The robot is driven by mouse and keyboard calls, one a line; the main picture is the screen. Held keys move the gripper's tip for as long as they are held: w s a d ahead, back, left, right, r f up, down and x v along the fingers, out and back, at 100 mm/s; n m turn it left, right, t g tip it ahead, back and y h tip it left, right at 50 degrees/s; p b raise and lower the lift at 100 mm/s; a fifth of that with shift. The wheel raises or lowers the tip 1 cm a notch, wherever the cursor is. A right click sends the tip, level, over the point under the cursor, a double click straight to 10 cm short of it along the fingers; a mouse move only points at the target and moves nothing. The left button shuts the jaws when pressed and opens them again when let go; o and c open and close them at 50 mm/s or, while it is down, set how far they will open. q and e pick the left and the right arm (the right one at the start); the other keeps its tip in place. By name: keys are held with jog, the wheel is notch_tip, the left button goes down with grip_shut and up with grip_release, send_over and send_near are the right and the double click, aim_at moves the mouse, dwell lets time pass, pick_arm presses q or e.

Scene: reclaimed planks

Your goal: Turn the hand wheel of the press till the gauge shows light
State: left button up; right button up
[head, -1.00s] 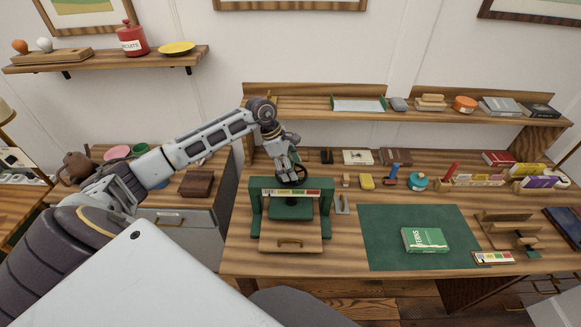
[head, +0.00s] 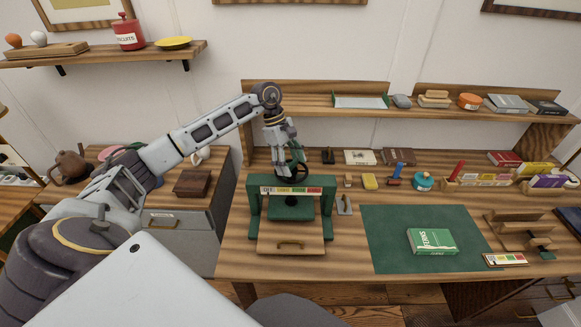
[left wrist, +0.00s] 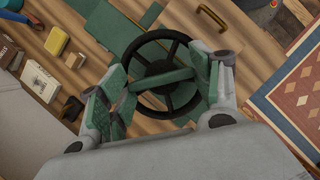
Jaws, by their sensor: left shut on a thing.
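The green press (head: 256,205) stands on the desk, left of the green mat. Its dark hand wheel (head: 293,172) sits on top and also shows in the left wrist view (left wrist: 178,46). My left gripper (head: 287,166) reaches down from above and is shut on the wheel. In the left wrist view its green-padded fingers (left wrist: 168,92) lie on either side of the wheel. The gauge (head: 291,191) is a coloured strip across the press front; its reading is too small to tell. The green platen (head: 291,208) hangs below it. My right gripper is not in view.
A green book (head: 431,241) lies on the green mat (head: 385,225). A card with a coloured strip (head: 505,260) lies at the front right. Small items, including a yellow block (head: 370,181) and a teal pot (head: 423,181), stand behind the mat. A shelf (head: 315,108) runs above.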

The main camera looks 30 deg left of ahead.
pick_arm(q)
jog(key=shift+m+b, duration=0.4)
jog(key=shift+m, duration=0.2)
jog(key=shift+m+g, duration=0.4)
jog(key=shift+b, duration=0.4)
jog(key=shift+r, duration=0.1)
jog(key=o, duration=1)
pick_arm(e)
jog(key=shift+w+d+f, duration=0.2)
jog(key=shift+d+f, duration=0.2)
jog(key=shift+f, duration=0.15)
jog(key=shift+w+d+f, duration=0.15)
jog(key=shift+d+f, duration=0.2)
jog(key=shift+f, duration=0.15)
pick_arm(q)
jog(key=shift+v, duration=6)
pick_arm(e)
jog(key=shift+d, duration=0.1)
pick_arm(q)
jog(key=shift+w+d, duration=0.1)
jog(key=shift+w, duration=0.05)
